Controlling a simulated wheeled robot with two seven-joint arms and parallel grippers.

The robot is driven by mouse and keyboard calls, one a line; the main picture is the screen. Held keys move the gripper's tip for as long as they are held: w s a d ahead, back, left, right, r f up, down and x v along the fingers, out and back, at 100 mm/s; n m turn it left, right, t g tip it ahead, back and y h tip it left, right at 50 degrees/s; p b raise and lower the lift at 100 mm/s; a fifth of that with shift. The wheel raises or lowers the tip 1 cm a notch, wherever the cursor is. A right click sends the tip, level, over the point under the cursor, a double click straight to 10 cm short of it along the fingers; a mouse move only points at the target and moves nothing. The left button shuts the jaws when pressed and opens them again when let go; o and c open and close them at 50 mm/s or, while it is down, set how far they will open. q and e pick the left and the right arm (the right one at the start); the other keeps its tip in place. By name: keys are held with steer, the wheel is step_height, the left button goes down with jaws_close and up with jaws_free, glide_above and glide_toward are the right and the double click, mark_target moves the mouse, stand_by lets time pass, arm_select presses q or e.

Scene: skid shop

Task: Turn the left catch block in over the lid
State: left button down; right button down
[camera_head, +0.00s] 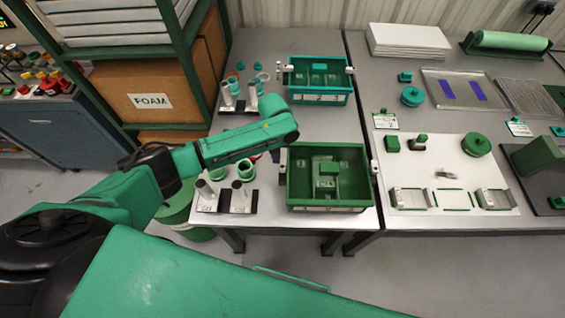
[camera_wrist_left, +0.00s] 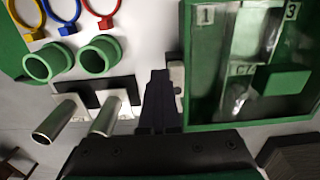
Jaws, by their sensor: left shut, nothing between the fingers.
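The near green crate (camera_head: 325,208) stands on the bench with numbered compartments and a green block inside. Glossy reflections lie over its compartments in the left wrist view (camera_wrist_left: 225,127); I cannot clearly tell the lid's edges. The pale left catch block (camera_wrist_left: 177,76) is at the crate's left wall, just right of my fingertips; the head view does not show it clearly, as my arm is close. My left gripper (camera_wrist_left: 160,76) is shut and empty, pointing down beside the block; I cannot tell whether they touch. My right gripper is not in view.
Left of the crate are metal tubes (camera_wrist_left: 62,118) on a dark and white stand, green rings (camera_wrist_left: 98,55) and coloured loops (camera_wrist_left: 64,12). A teal crate (camera_head: 320,97) stands behind. A pale right catch block (camera_head: 374,167) is at the near crate's right side.

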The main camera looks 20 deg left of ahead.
arm_select(q)
steer(key=shift+w+d+f, duration=0.1)
steer(key=shift+w+d, duration=0.05)
steer(key=shift+d, duration=0.35)
stand_by(0.4)
steer(key=shift+d, duration=0.6)
stand_by(0.4)
step_height(320, 180, up, 7)
steer(key=p, duration=0.7)
steer(key=shift+r+p, duration=0.2)
steer(key=shift+p, duration=0.1)
steer(key=shift+f, duration=0.1)
